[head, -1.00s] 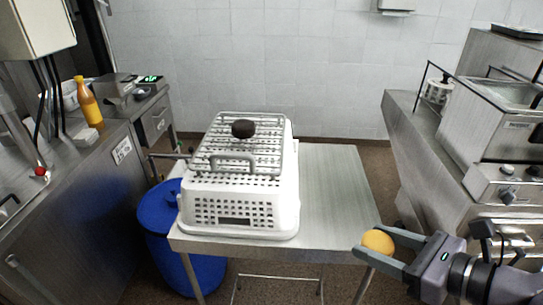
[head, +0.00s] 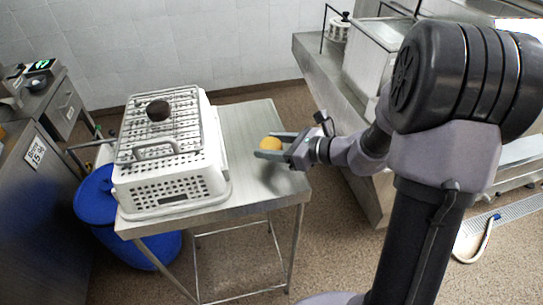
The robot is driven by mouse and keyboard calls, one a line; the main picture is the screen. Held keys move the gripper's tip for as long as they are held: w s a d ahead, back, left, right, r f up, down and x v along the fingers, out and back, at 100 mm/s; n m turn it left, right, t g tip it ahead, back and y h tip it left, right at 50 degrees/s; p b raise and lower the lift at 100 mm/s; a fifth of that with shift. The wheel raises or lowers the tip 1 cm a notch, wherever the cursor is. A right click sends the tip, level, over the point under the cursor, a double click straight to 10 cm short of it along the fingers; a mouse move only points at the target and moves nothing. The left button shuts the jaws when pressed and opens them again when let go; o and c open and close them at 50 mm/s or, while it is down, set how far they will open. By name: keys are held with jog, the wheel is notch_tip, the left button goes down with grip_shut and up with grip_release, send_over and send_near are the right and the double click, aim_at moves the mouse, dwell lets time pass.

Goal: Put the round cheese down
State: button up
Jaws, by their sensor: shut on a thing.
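The round cheese (head: 269,143) is a small orange-yellow ball in the head view. My gripper (head: 268,147) is shut on it, with one grey finger on each side. The gripper and cheese are over the right part of the steel table (head: 248,122), right of the white basket. I cannot tell whether the cheese touches the table top or is held a little above it.
A white perforated basket (head: 172,188) stands on the left of the table, with a wire rack (head: 158,125) and a dark round thing (head: 158,110) on top. A blue bin (head: 95,205) is beside the table. Bare table lies right of the basket.

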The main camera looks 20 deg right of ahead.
jog(key=shift+s+f+b, duration=0.1)
jog(key=shift+f+b, duration=0.8)
jog(key=shift+f, duration=1.15)
jog(key=o, duration=1.4)
jog(key=shift+r, duration=0.1)
jog(key=r+p+v, duration=0.1)
jog(key=p+v, duration=0.3)
jog(key=v, duration=0.8)
jog(key=s+a+r+n+g+h, duration=0.1)
jog(key=s+a+r+n+g, duration=0.35)
jog(key=s+a+n, duration=0.45)
jog(key=s+a+r+n+h+b, duration=0.1)
jog(key=s+n+h, duration=0.5)
jog(key=n, duration=0.7)
jog(key=shift+s+a+r+n+t+h, duration=0.35)
jog(key=shift+s+a+r, duration=0.45)
jog(key=shift+s+r, duration=0.5)
